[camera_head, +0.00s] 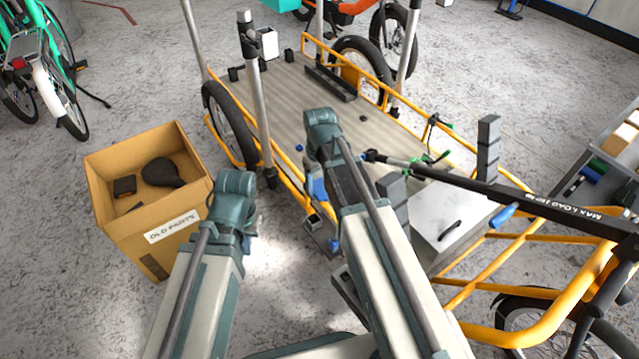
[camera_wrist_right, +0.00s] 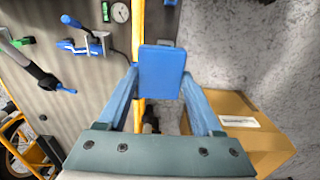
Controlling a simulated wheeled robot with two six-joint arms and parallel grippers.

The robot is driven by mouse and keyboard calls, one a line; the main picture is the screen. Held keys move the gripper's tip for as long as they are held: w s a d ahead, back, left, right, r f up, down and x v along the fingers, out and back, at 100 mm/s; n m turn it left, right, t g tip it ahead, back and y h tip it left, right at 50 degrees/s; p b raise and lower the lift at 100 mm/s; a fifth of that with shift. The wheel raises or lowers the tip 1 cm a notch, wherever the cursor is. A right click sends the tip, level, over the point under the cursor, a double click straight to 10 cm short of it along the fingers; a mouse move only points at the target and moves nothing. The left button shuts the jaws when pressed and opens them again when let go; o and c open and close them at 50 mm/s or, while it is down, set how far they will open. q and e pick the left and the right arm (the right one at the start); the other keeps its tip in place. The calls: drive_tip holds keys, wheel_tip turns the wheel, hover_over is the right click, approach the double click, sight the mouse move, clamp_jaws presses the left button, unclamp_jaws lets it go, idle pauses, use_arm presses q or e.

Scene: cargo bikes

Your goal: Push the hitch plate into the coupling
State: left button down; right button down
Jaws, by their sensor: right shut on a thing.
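In the right wrist view my right gripper (camera_wrist_right: 160,90) has its two blue fingers shut on a flat blue block (camera_wrist_right: 161,72). The block is in front of the yellow rail; I cannot tell whether it touches it or whether it is the hitch plate. In the head view the right arm (camera_head: 322,125) mostly hides that gripper, with some blue beside the rail. A black bar (camera_wrist_right: 42,75) with a blue tip points toward the gripper; it also shows in the head view (camera_head: 480,187). I cannot make out the coupling. My left arm's end is near the box; its fingers are hidden.
A cardboard box (camera_head: 165,262) marked OLD PARTS stands left on the floor. The wooden cargo deck (camera_head: 290,95) has yellow rails and upright posts. A yellow bike frame (camera_head: 520,325) is at right.

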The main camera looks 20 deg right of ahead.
drive_tip(key=shift+r+p, duration=1)
drive_tip(key=shift+r, duration=0.15)
